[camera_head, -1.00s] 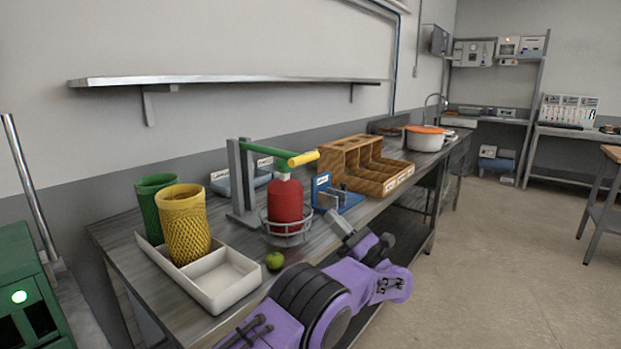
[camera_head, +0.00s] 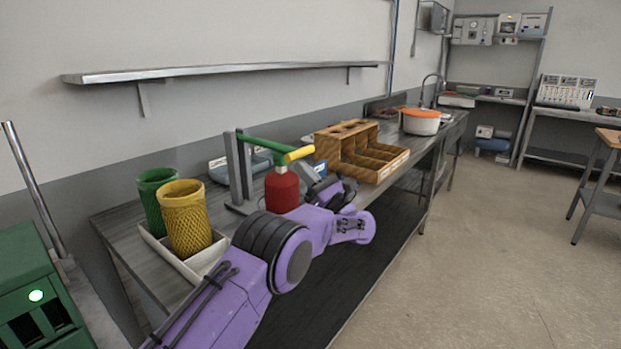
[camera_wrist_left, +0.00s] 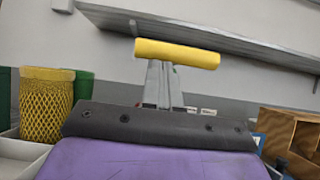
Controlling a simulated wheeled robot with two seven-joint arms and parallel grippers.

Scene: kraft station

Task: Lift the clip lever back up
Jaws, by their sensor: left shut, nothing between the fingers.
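A green lever (camera_head: 262,143) with a yellow grip (camera_head: 299,154) reaches out from grey upright posts (camera_head: 240,170) on the bench, sloping slightly down toward its grip. A red bottle (camera_head: 282,190) stands beneath the lever. My left gripper (camera_head: 313,174) is shut and empty, just below and right of the yellow grip, with a gap showing in the head view. My right gripper is not in view.
Green (camera_head: 154,199) and yellow (camera_head: 188,220) mesh cups stand in a white tray (camera_head: 154,246) at left. A wooden compartment box (camera_head: 390,165) and a pot with an orange lid (camera_head: 420,124) stand farther along. A blue object (camera_head: 321,168) behind my gripper is mostly hidden. A wall shelf (camera_head: 220,72) hangs above.

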